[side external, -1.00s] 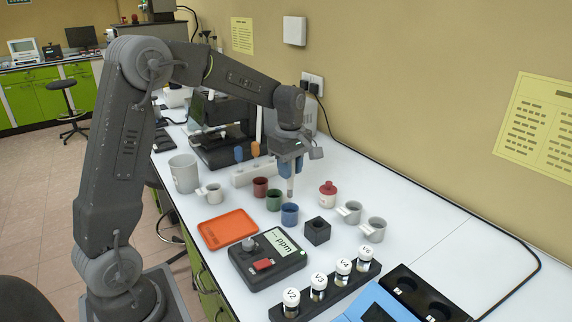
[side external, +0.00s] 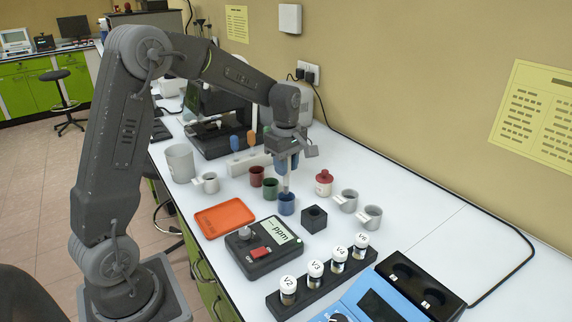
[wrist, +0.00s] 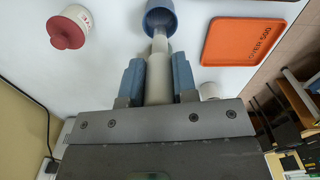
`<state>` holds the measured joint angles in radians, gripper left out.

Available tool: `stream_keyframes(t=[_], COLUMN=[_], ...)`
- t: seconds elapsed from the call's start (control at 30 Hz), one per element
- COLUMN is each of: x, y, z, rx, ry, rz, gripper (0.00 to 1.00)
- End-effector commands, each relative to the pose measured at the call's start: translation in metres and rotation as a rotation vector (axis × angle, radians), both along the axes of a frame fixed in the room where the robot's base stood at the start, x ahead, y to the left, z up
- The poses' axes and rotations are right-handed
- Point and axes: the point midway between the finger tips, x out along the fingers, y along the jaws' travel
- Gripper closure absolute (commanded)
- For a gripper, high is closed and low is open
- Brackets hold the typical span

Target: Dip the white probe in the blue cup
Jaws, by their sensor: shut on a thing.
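My gripper (side external: 286,165) is shut on the white probe (side external: 286,185), which points straight down. In the wrist view, the blue fingers (wrist: 157,82) clasp both sides of the probe (wrist: 159,48). The blue cup (side external: 287,205) stands upright on the white bench directly below. The probe's lower end reaches the cup's mouth, and its tip is hidden behind the near rim in the side view. In the wrist view the probe's end overlaps the blue cup (wrist: 160,10); how deep it sits I cannot tell.
A green cup (side external: 271,189) and a red cup (side external: 256,176) stand close behind left. A black block (side external: 314,219) stands at right, with a red-lidded jar (side external: 323,184) behind. The orange tray (side external: 225,218) and ppm meter (side external: 268,250) lie nearer. A vial rack (side external: 325,285) is in front.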

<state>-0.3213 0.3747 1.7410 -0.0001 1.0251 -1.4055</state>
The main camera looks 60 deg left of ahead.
Motion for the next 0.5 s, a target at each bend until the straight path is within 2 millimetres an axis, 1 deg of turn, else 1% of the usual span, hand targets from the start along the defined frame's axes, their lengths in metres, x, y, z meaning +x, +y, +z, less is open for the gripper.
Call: stream_keyframes(t=[0.23,0.5], x=[0.0000,0.0000], y=[0.0000,0.0000], z=[-0.0005,-0.0072], rx=[0.000,0.000], ry=[0.000,0.000], rz=[0.000,0.000], gripper=[0.97,0.97])
